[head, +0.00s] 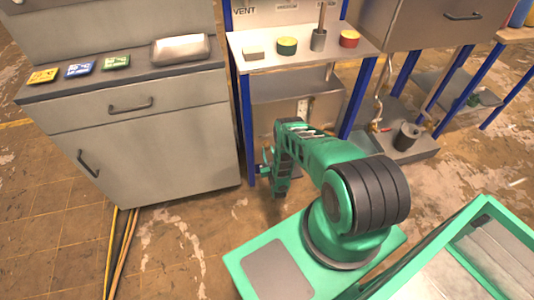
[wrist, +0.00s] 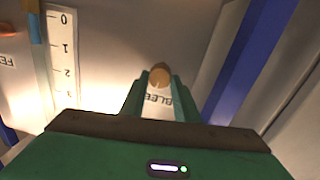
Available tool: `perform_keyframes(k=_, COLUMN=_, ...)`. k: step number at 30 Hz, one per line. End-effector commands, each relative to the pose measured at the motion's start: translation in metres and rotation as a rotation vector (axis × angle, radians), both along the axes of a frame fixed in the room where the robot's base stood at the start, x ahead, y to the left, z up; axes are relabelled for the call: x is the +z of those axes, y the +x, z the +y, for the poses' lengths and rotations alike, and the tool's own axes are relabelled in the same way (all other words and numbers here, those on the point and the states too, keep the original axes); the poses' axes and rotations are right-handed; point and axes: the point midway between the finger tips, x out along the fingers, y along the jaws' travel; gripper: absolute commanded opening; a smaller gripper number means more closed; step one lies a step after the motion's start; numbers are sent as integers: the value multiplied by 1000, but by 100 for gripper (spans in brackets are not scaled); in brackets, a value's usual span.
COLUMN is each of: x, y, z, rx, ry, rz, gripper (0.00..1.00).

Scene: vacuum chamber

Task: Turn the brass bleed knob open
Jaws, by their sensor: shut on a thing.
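The round brass bleed knob (wrist: 159,74) sits on a pale panel in the wrist view, with a partly covered label beginning "BLEE" (wrist: 158,101) on the near side of it. My gripper (wrist: 159,82) has its two green fingers on either side of the knob and is shut on it. How far the knob is turned I cannot tell. In the head view my arm (head: 330,165) reaches down to the front of the blue-framed stand (head: 242,125), and the knob is hidden there.
A white scale strip (wrist: 65,55) numbered 0 to 3 is left of the knob. A blue post (wrist: 240,60) stands close on the right. In the head view a grey cabinet (head: 150,150) is left, and a shelf (head: 265,60) above carries several small items.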

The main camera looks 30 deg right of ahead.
Motion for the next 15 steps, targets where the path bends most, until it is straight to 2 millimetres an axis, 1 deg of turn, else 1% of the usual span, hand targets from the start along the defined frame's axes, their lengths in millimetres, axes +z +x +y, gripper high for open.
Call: perform_keyframes(k=15, x=-1, y=-2, z=-1, rx=1, ry=451, rz=-126, gripper=6)
